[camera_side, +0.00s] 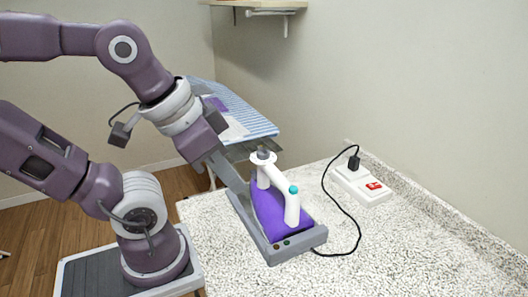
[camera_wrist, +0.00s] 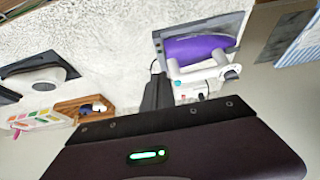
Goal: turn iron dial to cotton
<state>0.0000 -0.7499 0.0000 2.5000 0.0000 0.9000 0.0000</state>
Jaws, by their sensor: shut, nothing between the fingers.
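The iron has a purple body (camera_side: 268,210) and a white handle, and rests tilted on a grey stand (camera_side: 290,247) on the speckled counter. A grey-and-white dial (camera_side: 263,157) tops the handle's far end; a teal button (camera_side: 293,190) is at its near end. The iron also shows in the wrist view (camera_wrist: 195,47), with the dial (camera_wrist: 231,72) at the handle's right end. My gripper (camera_wrist: 157,85) is shut and empty, left of the dial in the wrist view. In the side view its fingertips cannot be made out clearly. The dial's markings are too small to read.
A white power strip (camera_side: 362,185) with a red switch stands right of the iron; a black cord runs between them. A striped ironing board (camera_side: 235,105) stands behind. The wrist view shows a wooden box (camera_wrist: 85,107) at left. The counter's front right is clear.

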